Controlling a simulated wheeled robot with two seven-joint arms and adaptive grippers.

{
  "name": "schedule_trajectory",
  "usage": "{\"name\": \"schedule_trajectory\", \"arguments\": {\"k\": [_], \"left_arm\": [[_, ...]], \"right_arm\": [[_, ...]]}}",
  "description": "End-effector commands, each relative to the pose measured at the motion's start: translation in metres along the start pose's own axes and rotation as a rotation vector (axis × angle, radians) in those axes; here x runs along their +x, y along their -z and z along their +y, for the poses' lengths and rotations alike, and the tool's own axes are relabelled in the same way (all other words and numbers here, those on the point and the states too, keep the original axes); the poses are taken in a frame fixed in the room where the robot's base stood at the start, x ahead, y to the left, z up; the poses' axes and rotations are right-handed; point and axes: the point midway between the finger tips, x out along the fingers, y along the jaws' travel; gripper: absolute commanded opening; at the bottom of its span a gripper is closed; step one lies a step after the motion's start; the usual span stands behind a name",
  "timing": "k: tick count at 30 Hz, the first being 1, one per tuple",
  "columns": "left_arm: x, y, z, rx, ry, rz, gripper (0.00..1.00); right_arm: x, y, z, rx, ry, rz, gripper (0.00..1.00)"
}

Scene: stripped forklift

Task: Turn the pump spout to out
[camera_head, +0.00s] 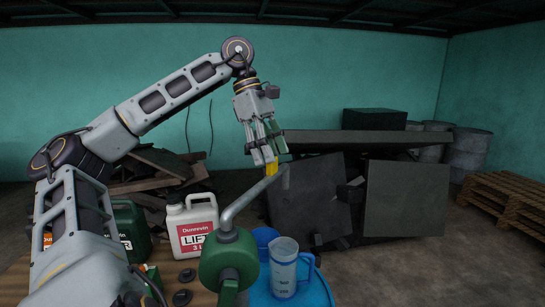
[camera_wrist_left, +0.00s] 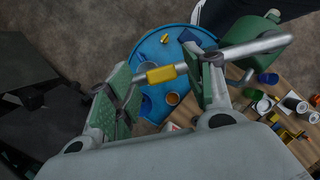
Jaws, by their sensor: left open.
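The pump has a green body (camera_head: 229,258) and a bent grey spout (camera_head: 245,200) with a yellow band (camera_head: 272,169) near its end. In the head view the spout rises and slants to the upper right. My left gripper (camera_head: 268,156) hangs over the spout's end with its fingers pointing down. In the left wrist view its fingers (camera_wrist_left: 160,88) are apart, and the yellow band (camera_wrist_left: 160,75) shows between them. Contact with the spout cannot be told. The spout's root joins the green pump head (camera_wrist_left: 252,35). My right gripper is not in view.
A blue drum (camera_head: 312,296) carries a clear measuring jug (camera_head: 284,272) and a blue container (camera_head: 263,236) beside the pump. A white canister (camera_head: 192,226) and a dark green canister (camera_head: 131,226) stand to the left. Dark panels (camera_head: 405,198) lean behind; a wooden pallet (camera_head: 505,200) lies right.

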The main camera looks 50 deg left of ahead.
Motion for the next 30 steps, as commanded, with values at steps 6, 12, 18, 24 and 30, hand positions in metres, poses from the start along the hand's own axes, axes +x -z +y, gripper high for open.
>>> {"name": "schedule_trajectory", "arguments": {"k": [6, 12, 18, 24, 30], "left_arm": [[-0.026, 0.0, 0.001, -0.002, -0.001, 0.0, 0.53], [-0.05, -0.001, 0.001, -0.001, -0.001, -0.001, 0.53], [-0.074, -0.001, 0.001, 0.0, -0.001, 0.0, 0.53], [-0.09, -0.001, 0.001, 0.0, 0.0, -0.001, 0.53], [-0.096, -0.001, 0.001, 0.002, 0.0, -0.002, 0.53]], "right_arm": [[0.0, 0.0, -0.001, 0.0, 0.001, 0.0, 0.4], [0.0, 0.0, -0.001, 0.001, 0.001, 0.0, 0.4], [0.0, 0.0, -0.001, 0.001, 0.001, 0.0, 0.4], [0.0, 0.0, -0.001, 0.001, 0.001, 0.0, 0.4], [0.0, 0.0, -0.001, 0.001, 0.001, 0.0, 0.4]]}}
